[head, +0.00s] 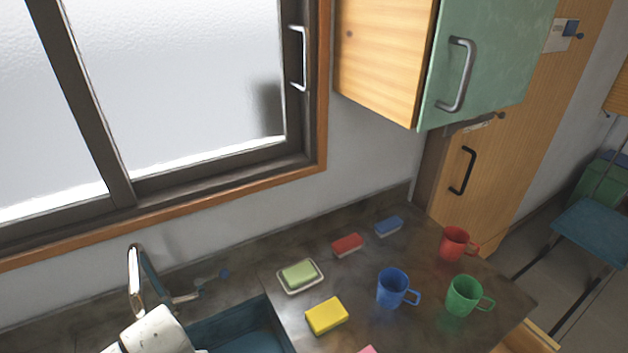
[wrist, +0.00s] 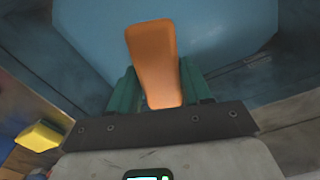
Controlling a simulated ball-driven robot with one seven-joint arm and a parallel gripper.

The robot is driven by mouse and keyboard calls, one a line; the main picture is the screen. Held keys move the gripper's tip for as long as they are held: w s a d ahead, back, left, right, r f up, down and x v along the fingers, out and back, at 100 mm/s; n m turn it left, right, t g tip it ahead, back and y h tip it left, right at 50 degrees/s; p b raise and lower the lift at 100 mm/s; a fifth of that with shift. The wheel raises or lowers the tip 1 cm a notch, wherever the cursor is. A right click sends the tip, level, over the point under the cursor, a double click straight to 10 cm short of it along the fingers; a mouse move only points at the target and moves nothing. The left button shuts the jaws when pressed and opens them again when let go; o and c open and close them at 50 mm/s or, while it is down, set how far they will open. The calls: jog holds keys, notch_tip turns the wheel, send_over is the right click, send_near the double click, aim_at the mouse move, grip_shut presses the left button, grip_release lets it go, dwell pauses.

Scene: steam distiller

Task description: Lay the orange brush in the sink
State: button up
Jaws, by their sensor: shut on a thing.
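The orange brush (wrist: 154,60) is in the wrist view, held between the two green fingers of my gripper (wrist: 160,85). My gripper is shut on it, and the brush sticks out past the fingertips. The blue sink (wrist: 90,25) fills the view behind the brush, so the brush is over the basin. I cannot tell how high it is above the sink floor. In the head view the sink (head: 238,330) shows at the bottom, partly hidden by my white arm. The brush and my gripper do not show there.
A chrome faucet (head: 135,280) stands behind the sink. On the counter to the right are a green soap on a dish (head: 300,276), a yellow sponge (head: 327,316), a blue mug (head: 392,288), a green mug (head: 463,296) and a red mug (head: 455,244). Red and blue blocks lie farther back.

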notch_tip(320, 180, down, 5)
jog(key=b, duration=0.4)
jog(key=shift+f, duration=0.1)
jog(key=o, duration=1)
notch_tip(320, 180, up, 11)
jog(key=shift+f+b, duration=0.1)
jog(key=shift+b, duration=0.4)
